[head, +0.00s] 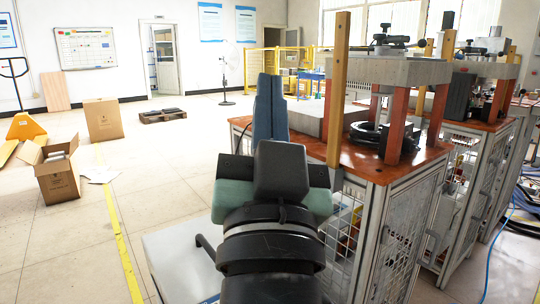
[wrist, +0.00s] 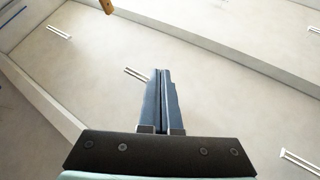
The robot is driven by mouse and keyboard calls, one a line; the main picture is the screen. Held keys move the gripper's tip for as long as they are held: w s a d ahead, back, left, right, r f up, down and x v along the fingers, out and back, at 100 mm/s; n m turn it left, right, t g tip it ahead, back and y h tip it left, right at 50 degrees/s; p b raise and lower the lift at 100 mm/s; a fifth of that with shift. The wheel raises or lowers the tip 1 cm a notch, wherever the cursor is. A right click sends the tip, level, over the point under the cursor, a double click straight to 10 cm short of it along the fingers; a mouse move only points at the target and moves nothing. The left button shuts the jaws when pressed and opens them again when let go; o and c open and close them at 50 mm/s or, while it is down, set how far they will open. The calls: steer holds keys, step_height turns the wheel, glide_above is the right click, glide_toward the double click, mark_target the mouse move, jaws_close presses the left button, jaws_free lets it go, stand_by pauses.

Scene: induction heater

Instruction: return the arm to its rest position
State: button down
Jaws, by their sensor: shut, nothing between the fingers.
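My gripper (head: 271,78) points upward in the middle of the head view, just left of the near workbench. In the wrist view my gripper (wrist: 162,73) has its two long blue fingers together with only a thin line between them. They hold nothing. Behind them the wrist view shows the pale ceiling (wrist: 60,75) with light strips. My dark arm rises from the bottom of the head view toward the gripper.
The near workbench (head: 375,173) has an orange top, a press frame with red posts (head: 396,125) and a wooden upright (head: 337,90) close to my gripper. More benches stand to the right. Open cardboard box (head: 58,182) and carton (head: 103,120) stand left.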

steer(key=s+r+n+t+p, duration=0.2)
steer(key=s+r+t+p, duration=0.1)
steer(key=s+r, duration=0.75)
step_height(320, 180, up, 37)
steer(key=w+p, duration=0.2)
steer(key=p, duration=3.4)
steer(key=shift+w+g, duration=0.3)
steer(key=shift+w, duration=0.1)
steer(key=shift+f, duration=0.1)
